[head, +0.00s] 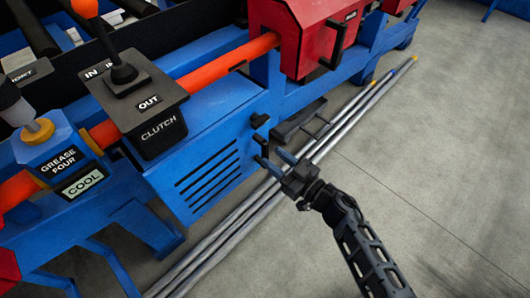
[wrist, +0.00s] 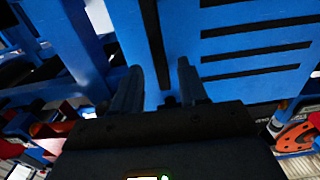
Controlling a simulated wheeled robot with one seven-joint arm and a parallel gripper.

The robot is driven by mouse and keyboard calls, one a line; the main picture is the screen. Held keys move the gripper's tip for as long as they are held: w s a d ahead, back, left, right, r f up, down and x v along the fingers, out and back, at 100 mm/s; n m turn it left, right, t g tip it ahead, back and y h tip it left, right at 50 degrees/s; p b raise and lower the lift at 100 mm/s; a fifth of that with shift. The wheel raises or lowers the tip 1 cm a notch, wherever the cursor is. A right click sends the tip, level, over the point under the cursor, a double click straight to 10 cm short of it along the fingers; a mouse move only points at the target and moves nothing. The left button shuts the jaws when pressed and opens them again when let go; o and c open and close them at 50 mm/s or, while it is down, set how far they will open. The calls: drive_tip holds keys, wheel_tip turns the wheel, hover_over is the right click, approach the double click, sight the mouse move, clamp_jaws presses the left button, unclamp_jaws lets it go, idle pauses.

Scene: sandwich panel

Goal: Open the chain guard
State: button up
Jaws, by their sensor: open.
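A blue slotted panel (head: 246,152), which looks like the chain guard, is on the machine's near side below the clutch plate. It appears closed. A small black handle or latch (head: 261,121) sits at its right edge. My gripper (head: 273,160) is in front of the panel's right end, just below the handle, open and empty. In the wrist view my two fingers (wrist: 159,78) point toward the blue face, with the slotted panel (wrist: 230,41) at upper right.
A red housing (head: 282,48) with a black handle (head: 334,45) stands to the right. A clutch lever (head: 121,70) and an orange bar (head: 225,62) are above the panel. Several metal rods (head: 340,117) lie on the floor along the machine. The floor (head: 440,150) at right is clear.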

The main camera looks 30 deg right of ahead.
sight(267, 153)
drive_tip(key=shift+b+x, duration=0.45)
drive_tip(key=shift+x, duration=1.8)
clamp_jaws()
